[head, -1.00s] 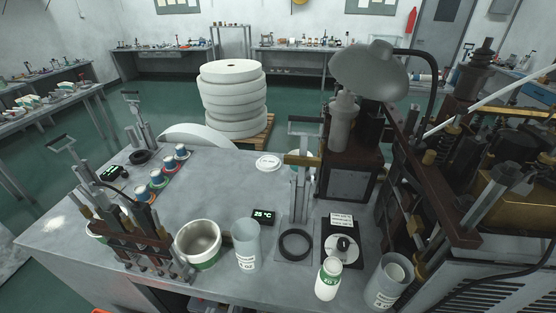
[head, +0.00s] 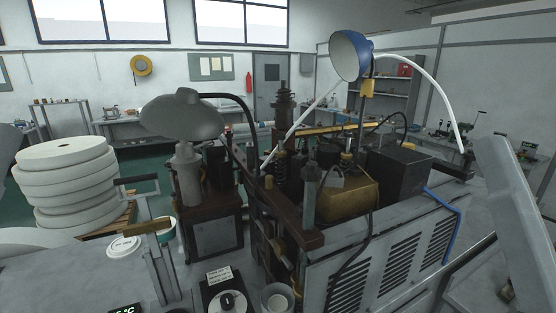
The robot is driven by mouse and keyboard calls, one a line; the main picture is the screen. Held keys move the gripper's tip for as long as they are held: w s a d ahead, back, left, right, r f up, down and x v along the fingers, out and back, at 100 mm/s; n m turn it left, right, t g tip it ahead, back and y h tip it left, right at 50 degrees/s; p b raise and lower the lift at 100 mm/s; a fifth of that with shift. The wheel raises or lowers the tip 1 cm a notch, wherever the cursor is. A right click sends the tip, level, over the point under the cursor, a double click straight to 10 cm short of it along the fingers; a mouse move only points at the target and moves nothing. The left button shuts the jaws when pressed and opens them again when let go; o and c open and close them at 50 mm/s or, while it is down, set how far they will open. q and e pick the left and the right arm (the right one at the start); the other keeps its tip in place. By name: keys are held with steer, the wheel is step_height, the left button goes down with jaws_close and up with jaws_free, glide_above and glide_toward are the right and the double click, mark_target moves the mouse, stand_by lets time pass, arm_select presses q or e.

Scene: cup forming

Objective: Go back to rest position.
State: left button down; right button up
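Neither of my grippers shows in the head view. A pale grey link, which looks like part of my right arm, runs down the right edge without a visible gripper. A rounded grey shape is cut off at the left edge, and I cannot tell what it is. The forming machine (head: 375,235) fills the middle and right, with a brass-coloured block (head: 342,190) on top. A grey dome-topped unit (head: 183,118) stands to its left.
A dial plate (head: 226,300) and a grey cup (head: 277,298) sit at the bottom edge. White stacked discs (head: 67,185) stand behind left. A blue lamp (head: 350,55) rises above the machine.

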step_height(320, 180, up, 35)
steer(key=p, duration=3.2)
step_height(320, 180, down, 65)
steer(key=b, duration=6.5)
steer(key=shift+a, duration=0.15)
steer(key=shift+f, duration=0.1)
